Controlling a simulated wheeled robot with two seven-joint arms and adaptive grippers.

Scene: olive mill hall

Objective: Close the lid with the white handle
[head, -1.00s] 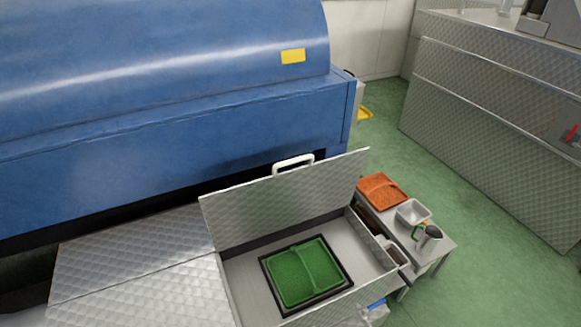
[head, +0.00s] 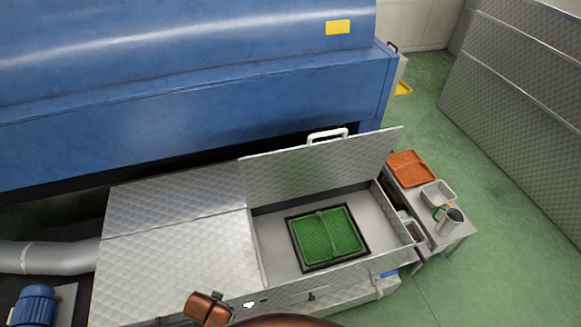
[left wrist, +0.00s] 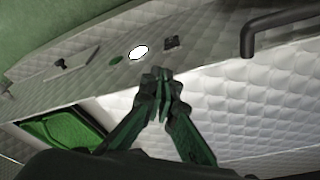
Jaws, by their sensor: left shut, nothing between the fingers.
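The lid (head: 320,170) is a quilted metal panel standing open, tilted up at the back of an open compartment (head: 280,222). Its white handle (head: 328,135) is on the lid's top edge. My left gripper (left wrist: 160,82) is shut and empty in the left wrist view, in front of the quilted metal cabinet; its contact with the surface cannot be told. In the head view a copper-coloured part of my arm shows at the bottom edge, but the fingertips cannot be made out. My right gripper is in neither view.
A green tray (head: 326,235) lies inside the compartment. Right of it, a side table holds an orange tray (head: 410,168), a metal pan (head: 438,193) and a jug (head: 451,220). A large blue machine (head: 200,110) stands behind. A dark bar handle (left wrist: 250,38) juts out in the left wrist view.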

